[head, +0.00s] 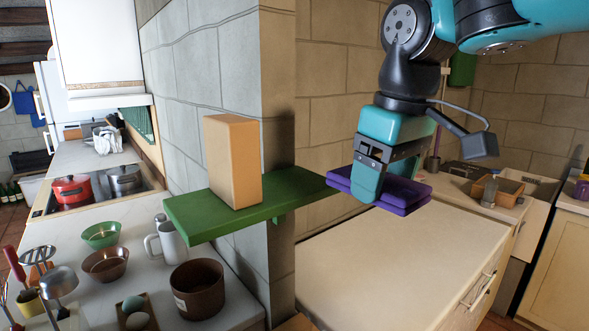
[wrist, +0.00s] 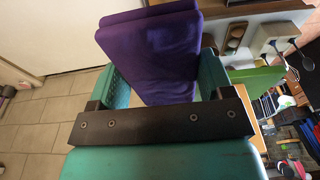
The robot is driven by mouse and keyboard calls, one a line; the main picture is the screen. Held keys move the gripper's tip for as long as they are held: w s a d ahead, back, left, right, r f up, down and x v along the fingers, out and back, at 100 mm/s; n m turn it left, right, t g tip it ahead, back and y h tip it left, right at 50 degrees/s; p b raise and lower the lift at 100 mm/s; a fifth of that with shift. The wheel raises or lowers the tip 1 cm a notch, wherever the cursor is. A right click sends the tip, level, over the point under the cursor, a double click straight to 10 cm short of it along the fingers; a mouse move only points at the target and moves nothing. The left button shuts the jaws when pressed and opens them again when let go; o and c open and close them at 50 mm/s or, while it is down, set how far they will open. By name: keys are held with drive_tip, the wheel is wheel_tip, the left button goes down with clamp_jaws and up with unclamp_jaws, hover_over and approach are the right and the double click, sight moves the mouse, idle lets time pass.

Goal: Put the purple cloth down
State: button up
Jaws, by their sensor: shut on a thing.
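The purple cloth (head: 401,193) is a folded, layered pad. My gripper (head: 368,182) is shut on it and holds it in the air, above the level of the cream cabinet top (head: 400,255). In the wrist view the purple cloth (wrist: 155,50) stands out between the two teal fingers of my gripper (wrist: 160,85). The cloth's near part is partly hidden behind the gripper in the head view.
A green shelf (head: 190,217) with a tan box (head: 233,160) juts from the wall corner left of my gripper. The cream cabinet top is bare. The left counter holds a brown pot (head: 198,290), a white jug (head: 172,243), bowls and utensils.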

drive_tip(key=p, duration=0.9)
hover_over(298, 182)
drive_tip(key=s+d, duration=0.1)
drive_tip(key=s, duration=0.1)
drive_tip(key=shift+w+r, duration=0.25)
drive_tip(key=shift+w+a+f, duration=0.1)
drive_tip(key=shift+w+a, duration=0.2)
drive_tip(key=shift+w, duration=0.2)
drive_tip(key=shift+w+a+f+p, duration=0.15)
drive_tip(key=shift+w+f+p, duration=0.1)
drive_tip(key=shift+p, duration=0.3)
wheel_tip(298, 182, down, 2)
drive_tip(key=shift+s+f+p, duration=0.1)
drive_tip(key=shift+f+p, duration=0.15)
drive_tip(key=shift+p, duration=0.45)
drive_tip(key=shift+f, duration=0.4)
drive_tip(key=shift+f, duration=0.2)
drive_tip(key=o, duration=0.8)
